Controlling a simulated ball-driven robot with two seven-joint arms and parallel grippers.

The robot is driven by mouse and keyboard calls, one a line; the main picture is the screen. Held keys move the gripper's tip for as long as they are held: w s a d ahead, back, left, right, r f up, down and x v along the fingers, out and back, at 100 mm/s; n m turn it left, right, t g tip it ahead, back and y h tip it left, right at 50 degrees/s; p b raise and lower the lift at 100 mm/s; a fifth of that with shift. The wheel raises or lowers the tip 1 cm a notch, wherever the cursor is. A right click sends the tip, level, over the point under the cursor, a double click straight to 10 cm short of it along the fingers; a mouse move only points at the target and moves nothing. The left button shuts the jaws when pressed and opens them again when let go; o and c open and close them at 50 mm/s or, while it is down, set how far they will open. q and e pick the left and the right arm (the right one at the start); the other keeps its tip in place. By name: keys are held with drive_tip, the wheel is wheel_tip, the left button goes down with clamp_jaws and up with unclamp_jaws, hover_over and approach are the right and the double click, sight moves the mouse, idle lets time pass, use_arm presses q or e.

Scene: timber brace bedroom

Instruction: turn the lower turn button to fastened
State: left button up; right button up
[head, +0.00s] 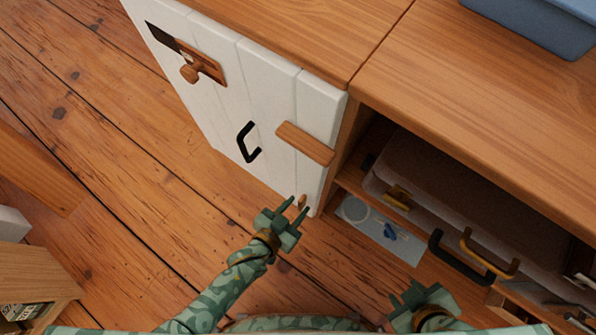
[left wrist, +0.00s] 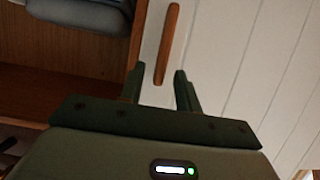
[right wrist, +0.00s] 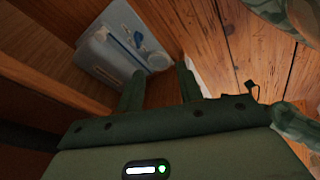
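The lower turn button (head: 302,201) is a small wooden bar low on the white door (head: 262,85), near its right edge. In the left wrist view the lower turn button (left wrist: 167,45) lies along the plank lines, wholly on the door. My left gripper (head: 295,210) is open just in front of it. One end of the bar shows between the fingertips (left wrist: 160,78); I cannot tell whether they touch. The upper turn button (head: 305,143) lies crosswise at the door's right edge. My right gripper (head: 412,292) is open and empty, also in the right wrist view (right wrist: 160,75).
A black handle (head: 248,142) and a hanging wooden-handled tool (head: 195,62) are on the door. Right of the door is an open shelf with a case (head: 440,190) with brass latches. A blue-grey bin (head: 535,22) stands on top. The plank floor (head: 120,150) is clear at left.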

use_arm(q)
drive_tip(key=shift+w+d+f, duration=0.35)
drive_tip(key=shift+w+d, duration=0.05)
drive_tip(key=shift+w, duration=0.1)
drive_tip(key=shift+w+r, duration=0.1)
drive_tip(key=shift+w, duration=0.05)
clamp_jaws()
use_arm(e)
drive_tip(key=shift+w+a+r+t, duration=0.3)
drive_tip(key=shift+w+a+r, duration=0.1)
drive_tip(key=shift+w+a, duration=0.2)
